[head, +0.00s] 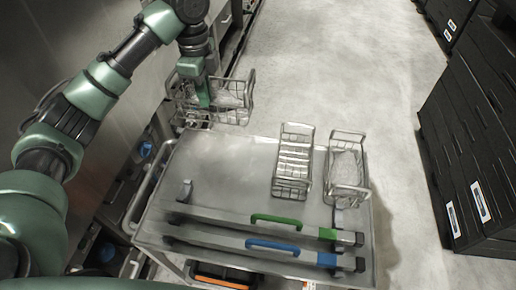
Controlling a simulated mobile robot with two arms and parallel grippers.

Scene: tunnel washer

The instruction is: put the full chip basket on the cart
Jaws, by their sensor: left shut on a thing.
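My left gripper (203,97) is shut on a wire basket (238,102), gripping it from above. Pale grey contents show inside this basket, but they are too small to identify. The basket is at or just beyond the far left edge of the cart (225,165); I cannot tell whether it touches the cart. Two more wire baskets stand on the cart's right part: one with white slats or items (293,162) and one with a pale grey fill (346,170). My right gripper is not in view.
Two long bars with a green handle (277,220) and a blue handle (273,245) lie along the cart's near side. The cart top's left middle is bare. Stacked black crates (470,150) stand at the right. Open floor (330,60) lies beyond the cart.

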